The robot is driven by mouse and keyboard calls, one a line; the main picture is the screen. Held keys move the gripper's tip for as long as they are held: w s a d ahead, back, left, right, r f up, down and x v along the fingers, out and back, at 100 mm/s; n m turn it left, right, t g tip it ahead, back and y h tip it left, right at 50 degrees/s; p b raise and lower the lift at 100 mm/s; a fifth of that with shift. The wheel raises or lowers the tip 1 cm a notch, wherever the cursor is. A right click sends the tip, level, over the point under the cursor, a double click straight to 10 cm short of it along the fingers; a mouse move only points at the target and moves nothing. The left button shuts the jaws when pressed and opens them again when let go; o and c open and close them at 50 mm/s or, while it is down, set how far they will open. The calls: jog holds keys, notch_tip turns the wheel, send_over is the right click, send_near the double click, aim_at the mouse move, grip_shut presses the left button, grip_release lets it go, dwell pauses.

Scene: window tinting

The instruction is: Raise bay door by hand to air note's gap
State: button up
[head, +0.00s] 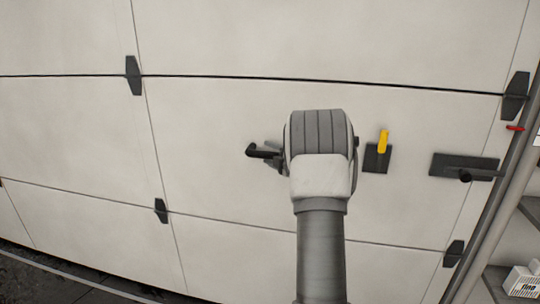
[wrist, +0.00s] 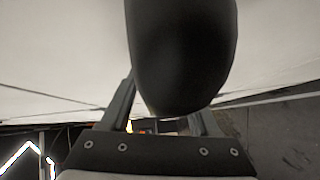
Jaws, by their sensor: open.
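The bay door (head: 230,150) is a pale, panelled door filling most of the head view. It shows dark hinges at its seams and appears down. My gripper (wrist: 165,112) is open, with a finger on each side in the wrist view. A large dark rounded piece (wrist: 183,50) stands close before the camera, over the space between the fingers; I cannot tell if they touch it. In the head view my wrist hides the gripper. A black handle-like piece (head: 263,152) sticks out left of my wrist. The air note is not identifiable.
Right of my wrist, a yellow handle (head: 383,141) sits on a dark plate (head: 377,159). Farther right is a dark latch (head: 464,167) on the door. A metal rail (head: 497,215) runs along the right edge, with a shelf and a white box (head: 522,281) beyond it.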

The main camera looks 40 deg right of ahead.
grip_shut()
dwell(1.4)
